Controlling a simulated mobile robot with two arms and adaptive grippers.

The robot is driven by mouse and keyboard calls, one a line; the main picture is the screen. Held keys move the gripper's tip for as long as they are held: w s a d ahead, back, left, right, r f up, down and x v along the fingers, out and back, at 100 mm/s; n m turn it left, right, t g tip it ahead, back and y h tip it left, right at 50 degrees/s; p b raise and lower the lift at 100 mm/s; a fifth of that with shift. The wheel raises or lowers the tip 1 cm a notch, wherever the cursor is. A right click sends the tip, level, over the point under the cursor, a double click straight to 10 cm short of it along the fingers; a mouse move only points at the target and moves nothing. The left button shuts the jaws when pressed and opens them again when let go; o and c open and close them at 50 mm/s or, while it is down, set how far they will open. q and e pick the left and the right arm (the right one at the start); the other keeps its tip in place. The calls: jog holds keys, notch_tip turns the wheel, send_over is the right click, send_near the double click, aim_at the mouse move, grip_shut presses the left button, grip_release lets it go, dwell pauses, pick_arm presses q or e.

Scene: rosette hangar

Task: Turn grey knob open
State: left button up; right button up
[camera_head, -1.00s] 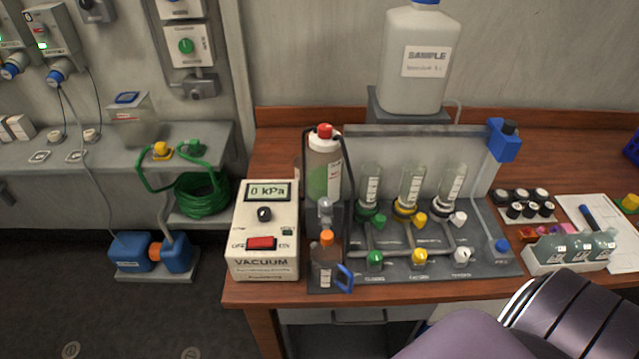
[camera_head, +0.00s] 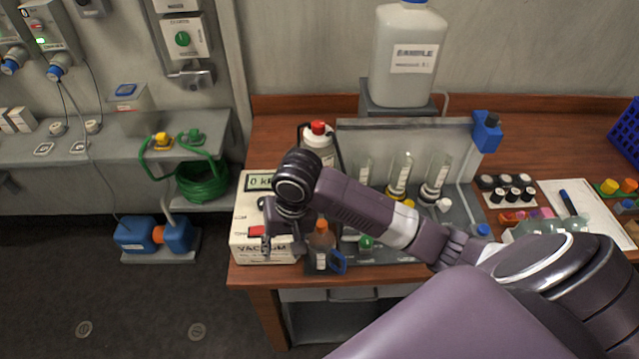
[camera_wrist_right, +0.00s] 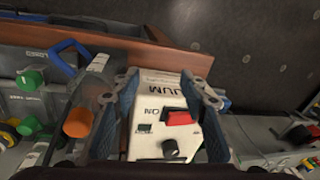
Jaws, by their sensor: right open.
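The valve panel (camera_head: 395,256) stands on the bench, partly covered by my right arm. A pale grey-white knob (camera_head: 445,204) shows at the right end of its upper row, beside a yellow one (camera_head: 408,203). A green knob (camera_head: 366,243) shows in the lower row; the lower yellow and pale knobs are hidden behind my arm. I cannot tell for sure which knob is the grey one. My right gripper (camera_head: 283,243) is open and points down over the vacuum box (camera_head: 252,218).
The vacuum box carries a red switch (camera_wrist_right: 180,118) and a dark knob (camera_wrist_right: 170,148). An orange-capped bottle (camera_head: 321,238) stands close beside the gripper. A red-capped bottle (camera_head: 318,140) is behind my arm. A large sample jug (camera_head: 408,65) stands at the back.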

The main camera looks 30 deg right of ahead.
jog(key=w+d+r+m, duration=0.2)
jog(key=d+r+m, duration=0.1)
jog(key=d+r, duration=0.2)
jog(key=w+d+r+m+g+h, duration=0.1)
jog(key=w+d+r+m, duration=0.1)
jog(key=d+r+m, duration=0.2)
jog(key=w+d+r+m, duration=0.3)
jog(key=d+r, duration=0.2)
jog(key=r, duration=0.2)
jog(key=shift+d+r+m+g+h, duration=0.15)
jog(key=shift+d+m+g+h, duration=0.15)
jog(key=shift+d, duration=0.05)
jog(key=shift+d+r, duration=0.1)
notch_tip(320, 180, down, 10)
jog(key=p, duration=0.3)
jog(key=shift+f+p, duration=0.2)
jog(key=shift+p, duration=0.2)
pick_arm(q)
jog(key=shift+r, duration=2.15)
pick_arm(e)
jog(key=shift+w+f, duration=0.1)
jog(key=shift+f, duration=0.65)
grip_shut()
